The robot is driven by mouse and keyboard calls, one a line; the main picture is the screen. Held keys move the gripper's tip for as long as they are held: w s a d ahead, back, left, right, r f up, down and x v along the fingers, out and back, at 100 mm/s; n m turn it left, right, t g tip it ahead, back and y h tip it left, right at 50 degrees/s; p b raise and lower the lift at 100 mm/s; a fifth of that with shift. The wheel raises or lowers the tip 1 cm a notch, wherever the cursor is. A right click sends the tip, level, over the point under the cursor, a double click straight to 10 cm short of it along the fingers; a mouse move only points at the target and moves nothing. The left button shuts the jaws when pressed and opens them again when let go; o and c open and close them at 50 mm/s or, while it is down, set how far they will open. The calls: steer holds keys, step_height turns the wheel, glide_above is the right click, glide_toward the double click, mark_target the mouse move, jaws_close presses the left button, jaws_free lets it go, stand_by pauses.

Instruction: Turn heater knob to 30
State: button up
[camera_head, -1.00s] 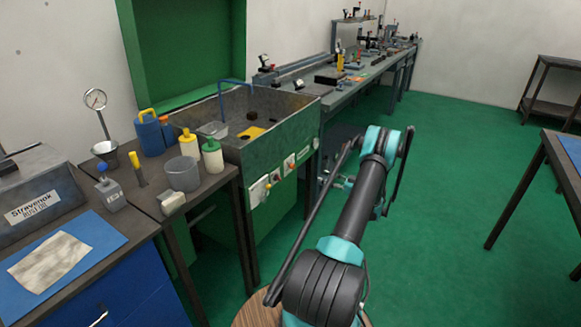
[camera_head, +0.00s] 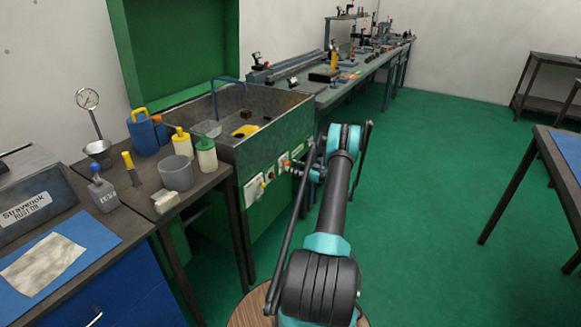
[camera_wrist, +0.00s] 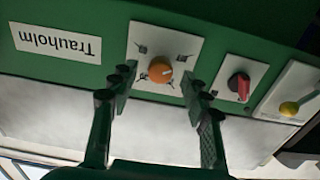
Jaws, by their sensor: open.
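An orange round knob (camera_wrist: 160,69) sits on a white plate (camera_wrist: 184,48) on the green front panel, and shows upside down in the wrist view. A small pale mark is on its lower right edge. Dark symbols surround it, too small to read. My gripper (camera_wrist: 157,80) is open, with a fingertip to each side of the knob in the picture; contact cannot be told. In the head view my gripper (camera_head: 308,168) is by the front of the sink unit (camera_head: 262,150), partly hidden by my arm.
A red switch (camera_wrist: 239,86) and a yellow knob (camera_wrist: 289,108) on a white plate are right of the orange knob in the wrist view.

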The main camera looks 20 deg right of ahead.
steer(key=shift+x, duration=1.05)
jaws_close()
